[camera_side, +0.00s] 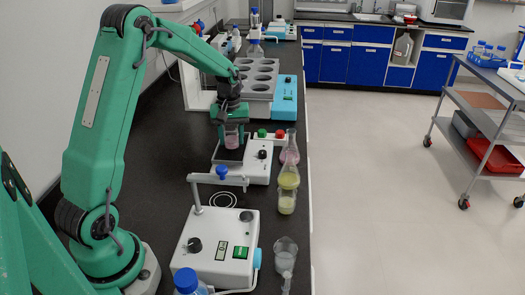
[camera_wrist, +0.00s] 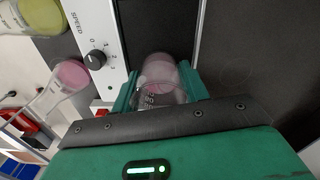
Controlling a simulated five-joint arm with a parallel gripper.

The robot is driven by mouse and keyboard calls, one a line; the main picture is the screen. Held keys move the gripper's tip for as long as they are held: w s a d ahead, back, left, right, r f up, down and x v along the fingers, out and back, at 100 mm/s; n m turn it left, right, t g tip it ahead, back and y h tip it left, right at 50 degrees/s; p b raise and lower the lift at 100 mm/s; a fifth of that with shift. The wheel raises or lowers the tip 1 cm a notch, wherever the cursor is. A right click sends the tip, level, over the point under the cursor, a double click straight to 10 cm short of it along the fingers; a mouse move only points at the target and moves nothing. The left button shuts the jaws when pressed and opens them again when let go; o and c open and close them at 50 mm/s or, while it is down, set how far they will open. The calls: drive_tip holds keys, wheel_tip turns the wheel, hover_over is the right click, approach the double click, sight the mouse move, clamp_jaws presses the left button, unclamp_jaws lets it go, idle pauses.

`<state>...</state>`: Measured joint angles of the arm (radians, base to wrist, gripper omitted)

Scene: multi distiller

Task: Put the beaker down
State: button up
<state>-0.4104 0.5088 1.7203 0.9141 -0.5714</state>
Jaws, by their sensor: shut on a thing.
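The beaker (camera_wrist: 162,82) is clear glass with pink liquid in it. In the side view the beaker (camera_side: 232,142) is at the black plate of a white device with a knob. My gripper (camera_side: 231,124) is above that plate and shut on the beaker from both sides. In the wrist view the beaker is between the two green fingers of my gripper (camera_wrist: 160,90), over the dark plate beside the white panel marked SPEED. I cannot tell whether the beaker's base touches the plate.
Flasks with pink (camera_side: 291,150) and yellow (camera_side: 288,178) liquid stand right of the device (camera_side: 258,165). Behind is a grey multi-hole block (camera_side: 262,83). The bench's right edge is close.

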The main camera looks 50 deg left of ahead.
sight(231, 127)
drive_tip(key=shift+f, duration=0.25)
drive_tip(key=o, duration=1)
drive_tip(key=shift+f, duration=0.1)
wheel_tip(231, 127, up, 12)
drive_tip(key=shift+f, duration=0.1)
drive_tip(key=shift+r, duration=0.3)
idle(0.4)
